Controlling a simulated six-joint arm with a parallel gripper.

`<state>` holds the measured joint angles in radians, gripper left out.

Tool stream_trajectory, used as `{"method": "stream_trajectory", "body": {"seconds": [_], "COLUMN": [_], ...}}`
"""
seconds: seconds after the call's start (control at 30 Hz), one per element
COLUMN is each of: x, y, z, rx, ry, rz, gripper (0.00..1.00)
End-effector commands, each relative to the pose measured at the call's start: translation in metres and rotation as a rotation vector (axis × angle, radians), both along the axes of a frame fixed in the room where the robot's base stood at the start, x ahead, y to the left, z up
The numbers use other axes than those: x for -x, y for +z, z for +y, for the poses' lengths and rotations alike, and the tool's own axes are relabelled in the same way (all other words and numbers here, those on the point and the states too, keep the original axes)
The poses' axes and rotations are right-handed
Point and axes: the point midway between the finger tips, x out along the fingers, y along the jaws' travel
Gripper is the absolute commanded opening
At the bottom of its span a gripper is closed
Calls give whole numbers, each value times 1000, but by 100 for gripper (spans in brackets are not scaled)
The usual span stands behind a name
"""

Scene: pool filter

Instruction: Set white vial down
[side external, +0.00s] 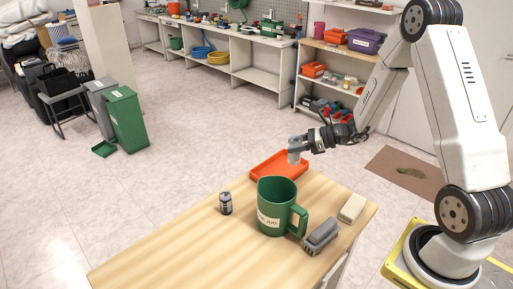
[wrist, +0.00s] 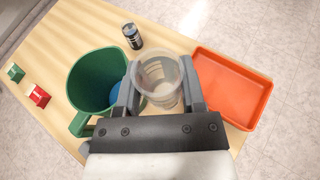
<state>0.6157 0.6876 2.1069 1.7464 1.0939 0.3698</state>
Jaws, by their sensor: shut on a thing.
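My gripper (side external: 298,147) is shut on the white vial (side external: 294,157), a translucent, whitish cup-like container. In the side view it is held above the orange tray (side external: 281,164), apart from the table. In the wrist view the vial (wrist: 158,75) sits between the two grey fingers of my gripper (wrist: 161,92), its open mouth facing the camera. There the tray (wrist: 257,107) lies just to the right of the vial, and the green jug (wrist: 88,62) lies just to the left. I cannot tell the exact height of the vial.
The green jug (side external: 270,205) stands on the wooden table (side external: 175,245), with a dark can (side external: 226,204) to its left. A grey brush (side external: 321,235) and a cream block (side external: 352,208) lie to its right. The wrist view shows small green (wrist: 15,72) and red (wrist: 39,95) boxes. The table's left part is clear.

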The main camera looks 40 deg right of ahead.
Motion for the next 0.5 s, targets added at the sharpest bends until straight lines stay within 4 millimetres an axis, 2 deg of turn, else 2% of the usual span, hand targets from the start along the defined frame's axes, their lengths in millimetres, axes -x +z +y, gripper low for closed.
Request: {"method": "stream_trajectory", "body": {"seconds": [0.03, 0.2, 0.33, 0.5], "x": [4, 13, 19, 22], "y": [-5, -16, -21, -23], "z": [-17, -56, -74, -83], "rx": [-1, -1, 0, 1], "ry": [-45, -159, -210, -235], "rz": [2, 3, 3, 4], "gripper": [0, 0, 0, 0]}}
